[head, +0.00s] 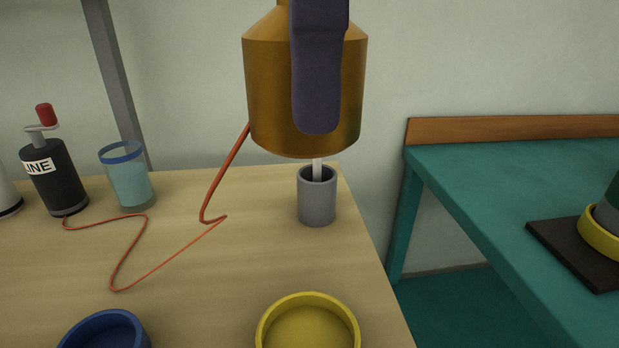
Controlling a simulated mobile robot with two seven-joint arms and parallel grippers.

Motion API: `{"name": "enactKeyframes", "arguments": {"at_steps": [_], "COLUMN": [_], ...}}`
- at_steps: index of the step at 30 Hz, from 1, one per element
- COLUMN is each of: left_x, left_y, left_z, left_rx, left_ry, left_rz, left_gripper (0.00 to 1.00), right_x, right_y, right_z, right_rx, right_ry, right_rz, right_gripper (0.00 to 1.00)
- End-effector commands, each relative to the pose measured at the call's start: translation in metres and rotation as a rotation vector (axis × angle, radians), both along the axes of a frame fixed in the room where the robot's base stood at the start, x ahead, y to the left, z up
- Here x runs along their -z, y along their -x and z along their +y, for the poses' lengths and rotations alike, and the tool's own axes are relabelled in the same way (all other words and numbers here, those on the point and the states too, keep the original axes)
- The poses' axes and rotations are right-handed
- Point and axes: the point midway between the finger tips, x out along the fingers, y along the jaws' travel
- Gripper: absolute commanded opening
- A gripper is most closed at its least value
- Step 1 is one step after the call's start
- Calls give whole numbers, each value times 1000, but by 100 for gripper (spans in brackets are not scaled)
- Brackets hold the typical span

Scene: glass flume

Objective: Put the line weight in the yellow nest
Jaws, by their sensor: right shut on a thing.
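I take the large brass, bottle-shaped body (268,95) at the top middle of the head view to be the line weight. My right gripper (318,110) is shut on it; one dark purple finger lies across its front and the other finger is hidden. The weight hangs upright, clear of the wooden table, and overlaps the view of the grey cup. A red line (167,262) passes from behind the weight down onto the table. The yellow nest (268,325), a round rimmed dish, is at the bottom middle, partly cut off; its visible inside is empty. My left gripper is out of view.
A grey cup (317,203) holding a pale rod stands near the table's right edge. A blue dish (75,329), blue-rimmed glass (130,180) and black bottle (55,185) are left. A gap separates the teal table (475,185), which bears another yellow ring (594,242).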

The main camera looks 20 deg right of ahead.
Motion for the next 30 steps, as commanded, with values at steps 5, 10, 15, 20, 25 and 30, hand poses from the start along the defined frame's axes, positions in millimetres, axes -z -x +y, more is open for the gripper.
{"name": "enactKeyframes", "arguments": {"at_steps": [5,10,15,20,25,30], "left_x": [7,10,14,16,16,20], "left_y": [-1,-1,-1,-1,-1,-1], "left_z": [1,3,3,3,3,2], "left_rx": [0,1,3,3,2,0], "left_ry": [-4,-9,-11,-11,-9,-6], "left_rz": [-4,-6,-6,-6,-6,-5], "left_gripper": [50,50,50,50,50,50], "right_x": [28,77,124,150,162,188], "right_y": [1,2,2,1,1,1], "right_z": [0,-1,-1,0,0,-1], "right_rx": [-7,-4,-4,-5,-4,-4], "right_ry": [1,2,1,0,0,1], "right_rz": [5,8,5,1,1,3], "right_gripper": [0,0,0,0,0,0]}}
